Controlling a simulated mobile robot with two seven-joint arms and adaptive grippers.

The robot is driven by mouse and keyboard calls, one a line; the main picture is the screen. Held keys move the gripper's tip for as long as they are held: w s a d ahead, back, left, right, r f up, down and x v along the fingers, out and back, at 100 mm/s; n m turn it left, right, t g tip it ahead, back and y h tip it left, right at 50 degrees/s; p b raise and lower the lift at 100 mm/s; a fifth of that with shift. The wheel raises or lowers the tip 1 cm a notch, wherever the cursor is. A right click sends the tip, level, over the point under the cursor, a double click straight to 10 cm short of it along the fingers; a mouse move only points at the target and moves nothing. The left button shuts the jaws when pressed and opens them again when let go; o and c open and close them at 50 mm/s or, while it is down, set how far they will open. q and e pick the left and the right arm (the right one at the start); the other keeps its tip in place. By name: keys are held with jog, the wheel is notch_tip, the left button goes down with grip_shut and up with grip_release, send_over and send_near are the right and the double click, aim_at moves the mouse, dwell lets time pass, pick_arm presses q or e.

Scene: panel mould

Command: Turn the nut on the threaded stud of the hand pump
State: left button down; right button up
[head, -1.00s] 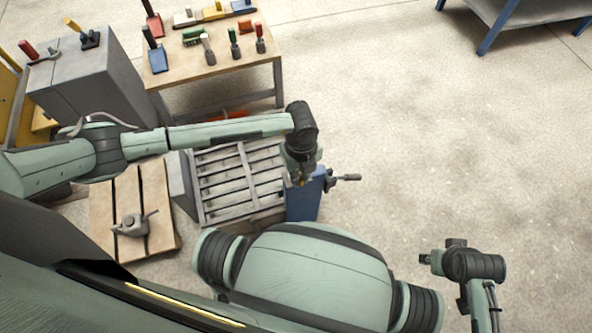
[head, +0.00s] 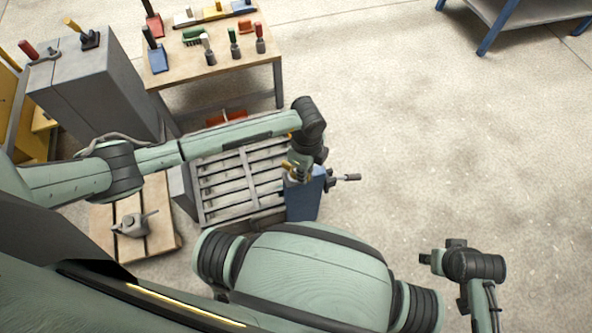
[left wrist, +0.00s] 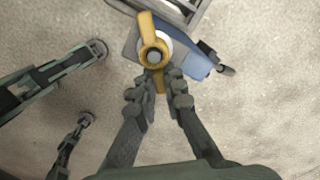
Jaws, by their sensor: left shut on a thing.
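The hand pump (head: 304,203) is a blue box with a dark side handle, standing at the right end of the grey slatted rack. Its blue body also shows in the left wrist view (left wrist: 196,65). A yellow winged nut (left wrist: 147,28) sits around the grey threaded stud (left wrist: 154,57) on its top. My left gripper (left wrist: 158,92) is shut on the nut's lower wing, with one finger on each side; in the head view it is partly hidden by the wrist. My right gripper (head: 431,259) is at the lower right, apart from the pump; its fingers are too small to judge.
The slatted rack (head: 213,190) stands left of the pump. A wooden pallet (head: 103,227) bears a grey metal part (head: 131,223). A wooden bench (head: 177,92) with several tools and a grey cabinet (head: 91,90) stand behind. Floor to the right is open.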

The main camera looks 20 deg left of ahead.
pick_arm(q)
jog(key=c, duration=1.5)
grip_release()
jog(key=shift+a, duration=0.1)
jog(key=shift+c, duration=0.2)
notch_tip(320, 180, up, 12)
jog(key=shift+o, duration=0.2)
